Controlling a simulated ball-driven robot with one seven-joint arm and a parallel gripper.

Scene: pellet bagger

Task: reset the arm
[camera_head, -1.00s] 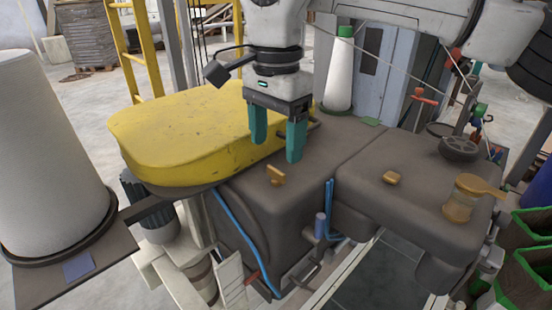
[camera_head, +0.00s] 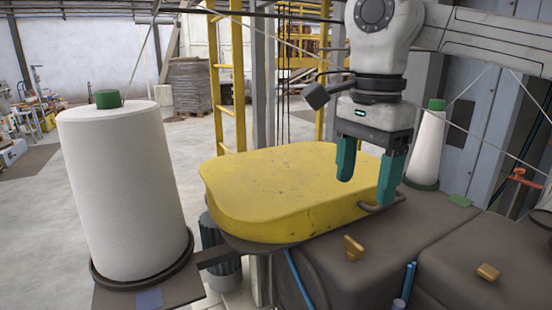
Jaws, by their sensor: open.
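My gripper (camera_head: 368,172) points down with its two green fingers apart, and nothing is between them. It hangs in front of the right part of the yellow cover (camera_head: 280,180). A small handle (camera_head: 385,202) sticks out at the cover's right end, close below the right finger. The arm comes in from the upper right.
A large white thread cone (camera_head: 125,190) stands at the left, and a smaller cone (camera_head: 427,150) behind the gripper at the right. A yellow ladder frame (camera_head: 228,80) stands behind. Open floor lies at the left.

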